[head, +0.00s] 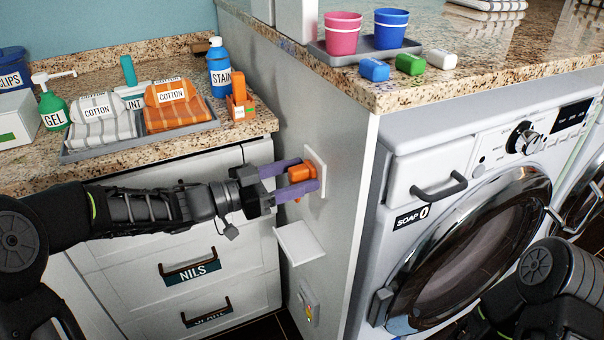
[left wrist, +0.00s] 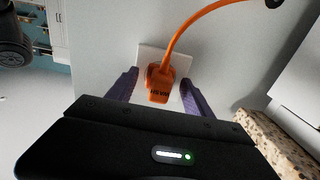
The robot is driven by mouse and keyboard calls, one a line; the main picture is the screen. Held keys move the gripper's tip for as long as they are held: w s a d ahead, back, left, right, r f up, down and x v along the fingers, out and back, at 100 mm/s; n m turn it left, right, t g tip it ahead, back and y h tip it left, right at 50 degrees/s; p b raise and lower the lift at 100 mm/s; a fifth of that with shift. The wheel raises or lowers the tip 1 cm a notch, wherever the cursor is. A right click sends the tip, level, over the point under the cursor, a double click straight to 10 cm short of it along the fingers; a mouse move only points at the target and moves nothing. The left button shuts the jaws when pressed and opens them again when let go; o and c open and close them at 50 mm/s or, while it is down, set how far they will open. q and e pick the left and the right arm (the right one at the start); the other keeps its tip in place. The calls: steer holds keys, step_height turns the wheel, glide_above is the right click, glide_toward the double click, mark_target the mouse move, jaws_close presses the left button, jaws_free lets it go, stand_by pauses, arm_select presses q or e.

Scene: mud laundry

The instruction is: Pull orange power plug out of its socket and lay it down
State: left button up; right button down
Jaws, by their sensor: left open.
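The orange power plug (head: 302,171) is at a white socket plate (head: 321,172) on the grey side panel of the washer counter. In the left wrist view the plug (left wrist: 159,84) sits against the plate (left wrist: 150,56), with an orange cord (left wrist: 190,26) curving away from it. My left gripper (head: 303,179) is open, with its purple fingers on either side of the plug. Whether the fingers touch the plug I cannot tell. My right arm shows in part at the lower right, but its gripper does not show clearly.
A small white shelf (head: 299,242) juts from the panel below the socket. A lit switch or outlet (head: 308,303) is lower on it. The left counter (head: 245,128) holds folded cloths, bottles and an orange box. A washing machine (head: 470,200) stands to the right.

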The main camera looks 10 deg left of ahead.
mark_target(290, 179)
arm_select(q)
steer(key=shift+p, duration=0.4)
stand_by(0.6)
jaws_close()
stand_by(0.8)
steer(key=shift+p+v, duration=0.9)
steer(key=shift+v, duration=2.1)
steer(key=shift+f, duration=0.1)
